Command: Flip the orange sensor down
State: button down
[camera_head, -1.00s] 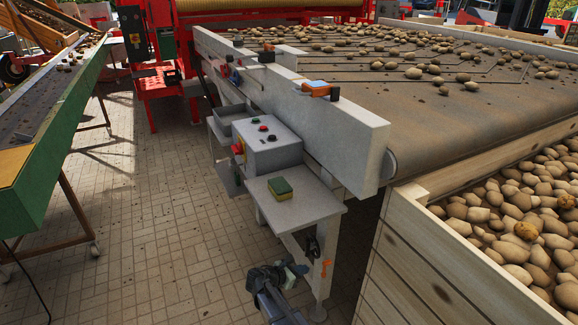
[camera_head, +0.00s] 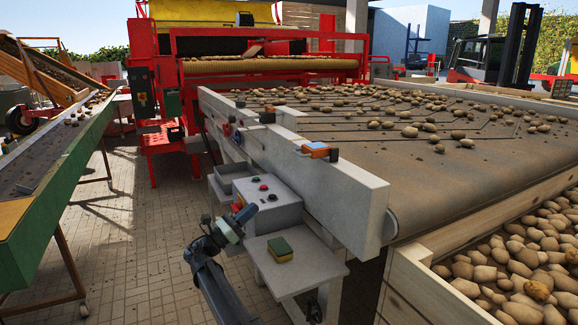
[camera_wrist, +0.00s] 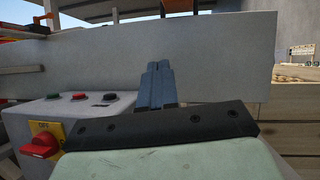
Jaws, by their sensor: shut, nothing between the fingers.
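The orange sensor (camera_head: 317,150) sits on the top edge of the pale side panel (camera_head: 345,190) of the conveyor, with a dark block at its right end. In the wrist view an orange piece (camera_wrist: 178,6) shows above the panel at the top edge of the picture, partly cut off; it appears to be this sensor. My gripper (camera_head: 245,214) is in front of the grey control box, lower and to the left of the sensor and apart from it. In the wrist view its bluish fingers (camera_wrist: 158,68) are together and empty, pointing toward the panel.
The grey control box (camera_head: 268,205) has several buttons and a red switch (camera_wrist: 40,148). A green and yellow sponge (camera_head: 280,250) lies on a small shelf (camera_head: 305,270) beside it. Potatoes lie on the wide belt and in the wooden crate (camera_head: 410,285) at right. Paved floor is open at left.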

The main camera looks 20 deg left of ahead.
jog(key=w+d+r+m+g+h, duration=0.1)
jog(key=w+d+r+m+h, duration=0.1)
jog(key=d+r+m+h, duration=0.1)
jog(key=shift+d+r+g+h, duration=0.25)
jog(key=shift+r+g+h, duration=0.05)
jog(key=shift+r, duration=0.55)
send_near(312, 151)
jog(key=w, duration=0.4)
jog(key=shift+w+a+r, duration=0.2)
jog(key=shift+a+r, duration=0.2)
jog(key=shift+r, duration=0.15)
jog(key=shift+r, duration=0.1)
jog(key=shift+s+a+r+g, duration=0.1)
jog(key=shift+r+g, duration=0.2)
jog(key=shift+r, duration=0.1)
